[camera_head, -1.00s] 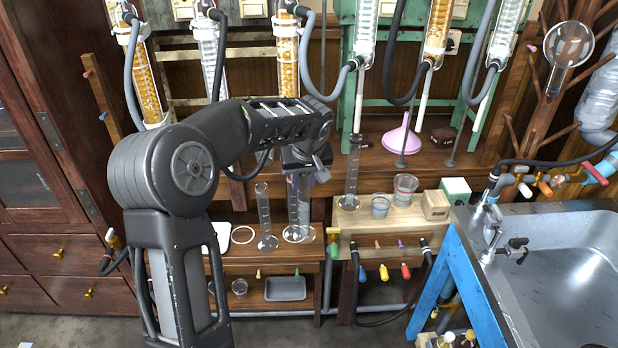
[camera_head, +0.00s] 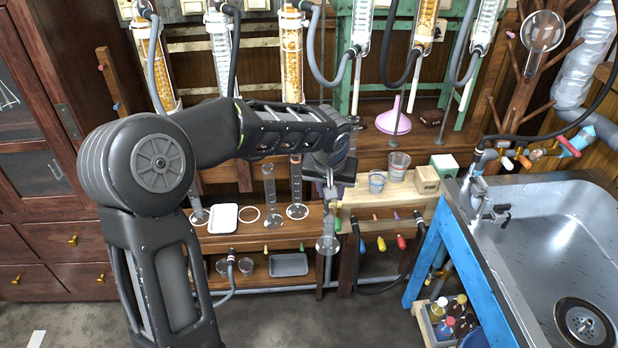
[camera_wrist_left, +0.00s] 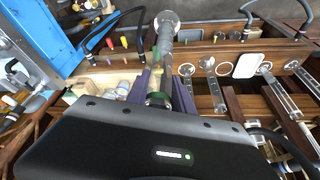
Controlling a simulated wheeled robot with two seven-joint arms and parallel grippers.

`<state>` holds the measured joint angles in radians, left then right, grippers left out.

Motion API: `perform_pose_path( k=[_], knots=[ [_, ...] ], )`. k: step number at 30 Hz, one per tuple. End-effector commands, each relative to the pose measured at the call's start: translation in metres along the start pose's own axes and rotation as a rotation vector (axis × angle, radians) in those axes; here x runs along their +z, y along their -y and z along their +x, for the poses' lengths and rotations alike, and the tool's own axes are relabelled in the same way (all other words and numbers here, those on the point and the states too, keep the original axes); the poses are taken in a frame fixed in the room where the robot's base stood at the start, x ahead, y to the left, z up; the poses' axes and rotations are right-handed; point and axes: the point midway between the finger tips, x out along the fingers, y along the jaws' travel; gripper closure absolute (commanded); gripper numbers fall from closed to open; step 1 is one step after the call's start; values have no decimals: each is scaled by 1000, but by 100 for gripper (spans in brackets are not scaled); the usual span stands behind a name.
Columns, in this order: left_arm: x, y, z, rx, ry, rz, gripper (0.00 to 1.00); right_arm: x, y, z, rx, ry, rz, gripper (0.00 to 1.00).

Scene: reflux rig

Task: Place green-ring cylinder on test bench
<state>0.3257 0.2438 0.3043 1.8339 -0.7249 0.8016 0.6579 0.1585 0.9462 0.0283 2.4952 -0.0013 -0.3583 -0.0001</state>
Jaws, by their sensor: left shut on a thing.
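My left gripper (camera_head: 330,178) is shut on a clear glass cylinder (camera_head: 328,236), whose round base hangs downward in front of the light wooden bench (camera_head: 382,207). The base appears apart from any surface. Other clear cylinders stand on the brown wooden shelf to the left, one at the middle (camera_head: 270,192) and one nearer the gripper (camera_head: 296,188). My right gripper is not in view.
Two beakers (camera_head: 397,166) and a small wooden block (camera_head: 427,180) stand on the light bench right of the gripper. A white plate (camera_head: 223,218) and a white ring (camera_head: 248,214) lie on the shelf. A metal sink (camera_head: 545,225) stands at right. Glass columns hang behind.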

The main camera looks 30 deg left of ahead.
Motion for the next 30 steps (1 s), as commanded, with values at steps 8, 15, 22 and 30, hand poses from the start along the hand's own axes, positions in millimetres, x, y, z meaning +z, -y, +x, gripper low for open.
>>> perform_pose_path(
  k=[8,15,22,30],
  knots=[
    [21,-68,-68,92,-14,223,100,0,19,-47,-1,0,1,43],
    [31,-91,-92,119,-23,296,100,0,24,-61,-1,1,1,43],
    [32,-92,-91,121,-24,299,100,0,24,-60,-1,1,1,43],
    [32,-92,-91,120,-24,298,100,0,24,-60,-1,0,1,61]
  ],
)
